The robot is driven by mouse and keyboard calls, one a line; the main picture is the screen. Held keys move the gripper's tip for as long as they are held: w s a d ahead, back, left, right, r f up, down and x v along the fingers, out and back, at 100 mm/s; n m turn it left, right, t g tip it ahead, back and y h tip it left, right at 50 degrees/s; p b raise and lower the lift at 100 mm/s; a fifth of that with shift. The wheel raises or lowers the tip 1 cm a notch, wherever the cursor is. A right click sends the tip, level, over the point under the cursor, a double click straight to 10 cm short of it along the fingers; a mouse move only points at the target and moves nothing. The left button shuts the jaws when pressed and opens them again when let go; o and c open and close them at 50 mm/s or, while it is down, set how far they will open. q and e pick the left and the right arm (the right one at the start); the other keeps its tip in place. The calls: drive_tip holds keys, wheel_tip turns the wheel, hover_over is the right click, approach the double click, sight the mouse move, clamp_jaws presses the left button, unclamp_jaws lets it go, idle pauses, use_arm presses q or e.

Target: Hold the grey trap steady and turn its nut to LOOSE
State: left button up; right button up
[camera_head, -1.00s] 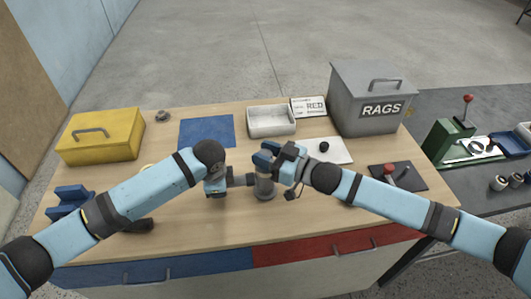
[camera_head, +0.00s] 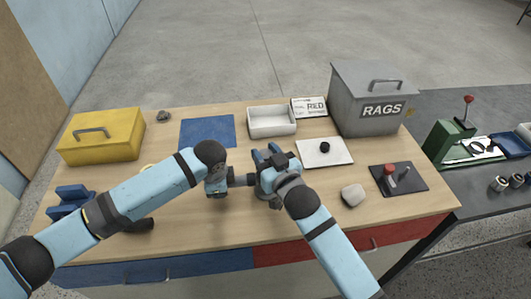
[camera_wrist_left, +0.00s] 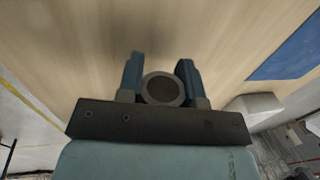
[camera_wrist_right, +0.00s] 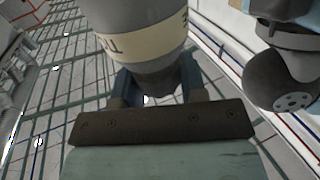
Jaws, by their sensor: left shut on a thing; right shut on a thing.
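In the right wrist view the trap's grey body (camera_wrist_right: 150,14) carries a cream band (camera_wrist_right: 150,45) with dark lettering, too cut off to read. My right gripper (camera_head: 268,167) is shut on the round grey part beside that band, which I take to be the nut (camera_wrist_right: 158,78). My left gripper (camera_head: 243,180) reaches in from the left and is shut on the trap; its round grey end (camera_wrist_left: 163,89) shows between the fingers.
A blue mat (camera_head: 207,132), white tray (camera_head: 271,134) and white board (camera_head: 324,153) lie behind. A yellow toolbox (camera_head: 100,150) is at left, a grey RAGS bin (camera_head: 365,85) at back right.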

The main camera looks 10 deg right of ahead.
idle(0.5)
drive_tip(key=o, duration=0.9)
drive_tip(key=shift+o, duration=0.2)
drive_tip(key=v, duration=1.2)
drive_tip(key=shift+f, duration=0.1)
